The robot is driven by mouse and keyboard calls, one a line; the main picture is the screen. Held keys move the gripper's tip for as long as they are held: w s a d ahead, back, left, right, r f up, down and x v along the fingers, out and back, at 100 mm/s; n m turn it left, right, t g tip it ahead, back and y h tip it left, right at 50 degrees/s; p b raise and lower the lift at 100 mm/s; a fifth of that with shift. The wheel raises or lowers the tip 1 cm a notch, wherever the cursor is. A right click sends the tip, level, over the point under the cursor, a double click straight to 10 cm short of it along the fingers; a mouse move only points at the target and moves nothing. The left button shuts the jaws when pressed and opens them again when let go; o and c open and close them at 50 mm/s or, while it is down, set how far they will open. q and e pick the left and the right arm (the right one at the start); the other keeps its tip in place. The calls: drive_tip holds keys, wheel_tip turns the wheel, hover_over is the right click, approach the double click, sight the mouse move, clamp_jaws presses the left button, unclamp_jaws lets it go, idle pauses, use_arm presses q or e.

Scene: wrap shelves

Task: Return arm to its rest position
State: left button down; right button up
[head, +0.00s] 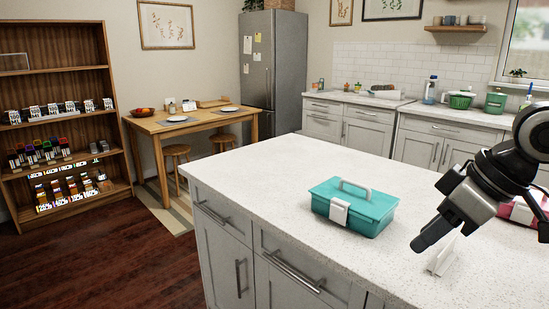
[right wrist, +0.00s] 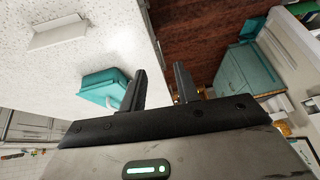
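My right gripper (head: 432,236) hangs over the right part of the white island counter, above a small white stand (head: 441,256). In the right wrist view its two fingers (right wrist: 160,88) are apart with nothing between them. A teal box with a grey handle and white latch (head: 368,213) sits closed on the counter, left of the gripper; it also shows in the right wrist view (right wrist: 97,90). The white stand shows at upper left there (right wrist: 58,34). My left gripper is in neither view.
The island counter (head: 285,160) is clear on its left part. A pink and white item (head: 518,212) lies partly hidden behind my right arm. A wooden shelf unit (head: 60,75) with rows of small items stands at far left, beside a wooden table (head: 158,128) and stools.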

drive_tip(key=w+a+f+m+t+y, duration=0.1)
drive_tip(key=a+f, duration=0.4)
drive_tip(key=f, duration=0.5)
drive_tip(key=w+a+f+m+t+y, duration=0.1)
drive_tip(key=a+f+t+y, duration=0.1)
drive_tip(key=a+f, duration=0.6)
drive_tip(key=s+d+f+m+t+h, duration=0.1)
drive_tip(key=s+f+m+t+h, duration=0.2)
drive_tip(key=s+f, duration=1.2)
drive_tip(key=shift+s+f+m+t+h, duration=0.15)
drive_tip(key=shift+f+m+t+h, duration=0.15)
drive_tip(key=shift+t+h, duration=0.15)
drive_tip(key=shift+o, duration=0.6)
